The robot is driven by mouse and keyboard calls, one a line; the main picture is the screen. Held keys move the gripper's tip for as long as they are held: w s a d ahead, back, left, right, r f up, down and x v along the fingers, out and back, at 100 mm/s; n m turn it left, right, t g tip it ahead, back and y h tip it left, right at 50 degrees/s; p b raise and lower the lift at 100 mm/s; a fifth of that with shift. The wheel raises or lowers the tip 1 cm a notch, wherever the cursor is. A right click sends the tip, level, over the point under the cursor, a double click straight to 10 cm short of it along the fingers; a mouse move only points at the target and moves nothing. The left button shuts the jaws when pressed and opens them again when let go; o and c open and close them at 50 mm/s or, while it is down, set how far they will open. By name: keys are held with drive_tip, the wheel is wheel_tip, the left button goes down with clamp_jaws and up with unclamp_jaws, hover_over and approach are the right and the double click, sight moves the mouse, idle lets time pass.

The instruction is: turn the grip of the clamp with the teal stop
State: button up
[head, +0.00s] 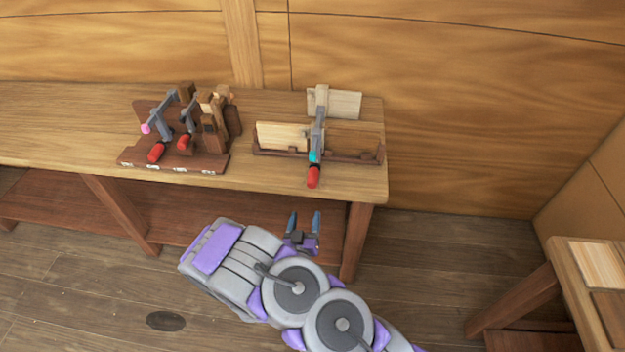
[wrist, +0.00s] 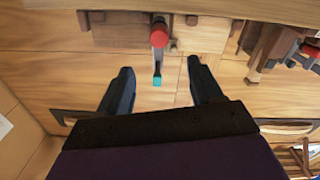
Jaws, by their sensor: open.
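The clamp with the teal stop (head: 319,130) stands near the right end of the wooden bench, set on light wood pieces in a dark holder. Its red grip (head: 313,177) points toward the bench's front edge, with the teal stop (head: 314,156) just behind it. In the wrist view the red grip (wrist: 159,36) and teal stop (wrist: 157,81) show at top centre, between and beyond my fingertips. My gripper (head: 303,217) is open and empty, in front of the bench and apart from the grip. Its two dark fingers (wrist: 158,78) are spread in the wrist view.
A dark rack (head: 175,164) to the left holds other clamps, one with a pink stop (head: 145,128) and red grips (head: 156,152). The bench top (head: 60,125) is clear at far left. A second table (head: 575,300) stands at right. A lower shelf (head: 200,217) runs under the bench.

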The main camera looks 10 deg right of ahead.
sight(313, 178)
drive_tip(key=b+x, duration=0.3)
drive_tip(key=x, duration=1.3)
drive_tip(key=shift+d+b, duration=0.1)
drive_tip(key=shift+b, duration=0.25)
drive_tip(key=shift+w, duration=0.5)
drive_tip(key=c, duration=1)
